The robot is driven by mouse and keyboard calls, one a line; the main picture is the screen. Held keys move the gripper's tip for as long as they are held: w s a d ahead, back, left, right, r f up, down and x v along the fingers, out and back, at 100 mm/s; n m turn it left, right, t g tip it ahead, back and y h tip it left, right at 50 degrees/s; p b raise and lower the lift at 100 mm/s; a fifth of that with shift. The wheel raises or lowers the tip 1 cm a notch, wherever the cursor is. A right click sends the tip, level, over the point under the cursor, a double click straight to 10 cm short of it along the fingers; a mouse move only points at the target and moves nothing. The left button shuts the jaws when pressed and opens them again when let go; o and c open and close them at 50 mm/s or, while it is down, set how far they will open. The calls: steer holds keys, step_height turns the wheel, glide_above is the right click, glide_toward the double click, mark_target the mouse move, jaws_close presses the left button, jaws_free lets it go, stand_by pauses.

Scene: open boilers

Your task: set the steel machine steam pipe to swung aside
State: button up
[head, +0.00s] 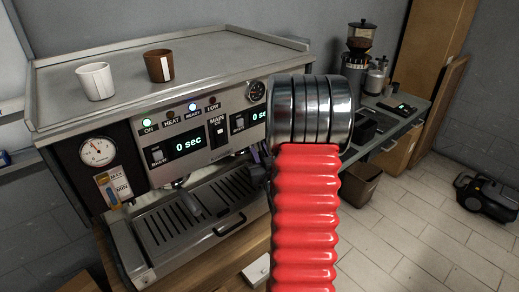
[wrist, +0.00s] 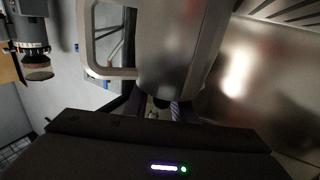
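The steel machine (head: 205,125) stands on a bench at the left and middle of the head view. Its display reads 0 sec and small lights glow on its front panel. I cannot make out the steam pipe for certain; my raised red arm covers the machine's right end. My gripper (wrist: 160,112) shows in the wrist view as a wide black body with dark fingers above it, close to shiny metal surfaces. What lies between the fingers is too dark to tell. In the head view my gripper is hidden behind my arm.
A white cup (head: 95,82) and a brown cup (head: 158,66) stand on the machine's top. A drip tray (head: 190,215) sticks out in front. A grinder (head: 358,50) stands on the right counter. A black vacuum cleaner (head: 487,193) is on the tiled floor, which is otherwise largely clear.

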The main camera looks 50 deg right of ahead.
jaws_close()
